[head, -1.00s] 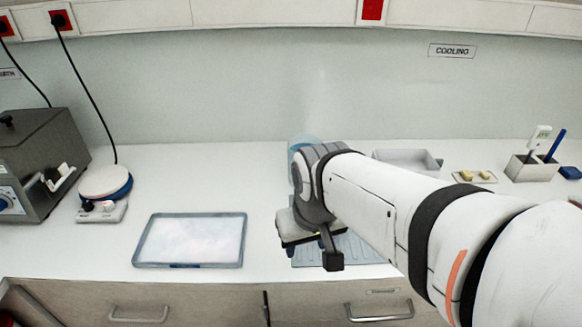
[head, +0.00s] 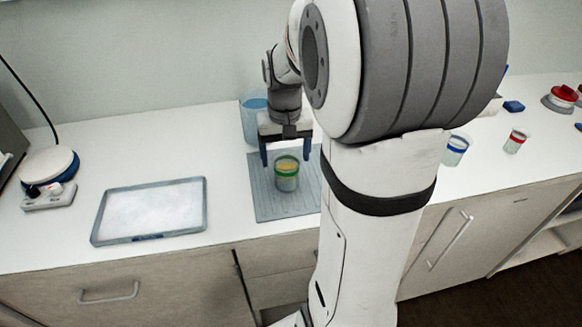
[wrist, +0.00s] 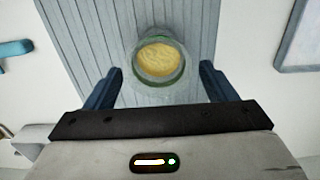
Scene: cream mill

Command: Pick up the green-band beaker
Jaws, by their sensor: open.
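The green-band beaker (head: 287,174) stands upright on a grey ribbed mat (head: 268,206) and holds something yellow. In the wrist view the beaker (wrist: 160,58) shows from above, with the yellow contents inside its rim. My gripper (head: 286,160) is open above the mat, pointing down, with one blue finger to each side of the beaker in the picture. In the wrist view the fingertips (wrist: 160,78) lie left and right of the beaker's near part, apart from it. I cannot tell how far the fingertips are above the mat.
A blue-tinted larger vessel (head: 252,118) stands behind the mat. A shallow tray (head: 150,238) lies to the left, near a hotplate (head: 48,168). A blue-band beaker (head: 456,150) and a red-band beaker (head: 516,141) stand right. My arm hides part of the counter.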

